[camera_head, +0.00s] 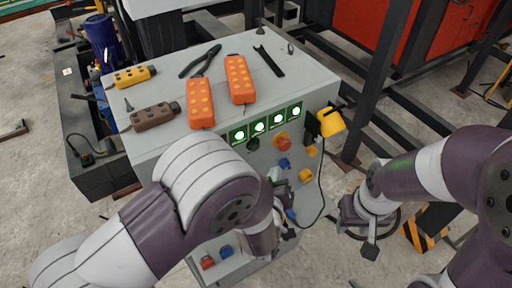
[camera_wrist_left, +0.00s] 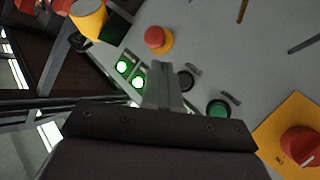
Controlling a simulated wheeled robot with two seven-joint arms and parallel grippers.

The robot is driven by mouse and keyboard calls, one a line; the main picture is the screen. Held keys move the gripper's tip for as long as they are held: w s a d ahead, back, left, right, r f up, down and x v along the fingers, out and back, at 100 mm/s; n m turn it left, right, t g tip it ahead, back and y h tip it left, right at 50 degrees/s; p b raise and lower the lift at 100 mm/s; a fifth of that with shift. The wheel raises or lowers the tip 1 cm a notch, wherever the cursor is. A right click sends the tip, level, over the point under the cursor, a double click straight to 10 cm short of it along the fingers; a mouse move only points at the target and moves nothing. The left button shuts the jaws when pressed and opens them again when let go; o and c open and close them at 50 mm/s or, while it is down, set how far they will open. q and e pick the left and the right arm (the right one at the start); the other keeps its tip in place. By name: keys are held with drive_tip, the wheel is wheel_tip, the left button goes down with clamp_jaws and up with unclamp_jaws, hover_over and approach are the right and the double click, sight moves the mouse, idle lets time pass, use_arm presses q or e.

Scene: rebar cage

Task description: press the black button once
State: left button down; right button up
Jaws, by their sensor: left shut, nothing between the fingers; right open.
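The black button (camera_wrist_left: 186,80) shows in the left wrist view as a small dark round button on the grey panel, beside a label. My left gripper (camera_wrist_left: 163,74) is shut and empty. Its fingertips appear just left of the button in that view, and I cannot tell whether they touch the panel. In the head view my left arm covers much of the panel, and the left gripper (camera_head: 274,175) is partly hidden behind it. My right gripper (camera_head: 357,232) is open and empty, off to the right of the cabinet.
Near the black button are a green button (camera_wrist_left: 218,110), a red mushroom button (camera_wrist_left: 158,39) and a red knob on yellow (camera_wrist_left: 302,143). Several lit green lamps (camera_head: 260,127) line the panel's upper edge. Orange pendants (camera_head: 240,80) and tools lie on the cabinet top (camera_head: 222,62). A yellow lamp (camera_head: 330,121) juts out right.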

sight(259, 147)
use_arm(q)
drive_tip(key=w+a, duration=0.3)
drive_tip(key=w, duration=0.2)
drive_tip(key=shift+a+b, duration=0.25)
drive_tip(key=shift+b, duration=0.15)
drive_tip(key=shift+w, duration=0.1)
idle(1.6)
drive_tip(key=shift+w+a, duration=0.25)
drive_tip(key=shift+w, duration=0.05)
drive_tip(key=shift+w+a+b, duration=0.4)
drive_tip(key=shift+w+a, duration=0.05)
drive_tip(key=shift+w, duration=0.2)
idle(1.0)
idle(0.4)
drive_tip(key=shift+s+d, duration=0.7)
drive_tip(key=shift+s, duration=0.3)
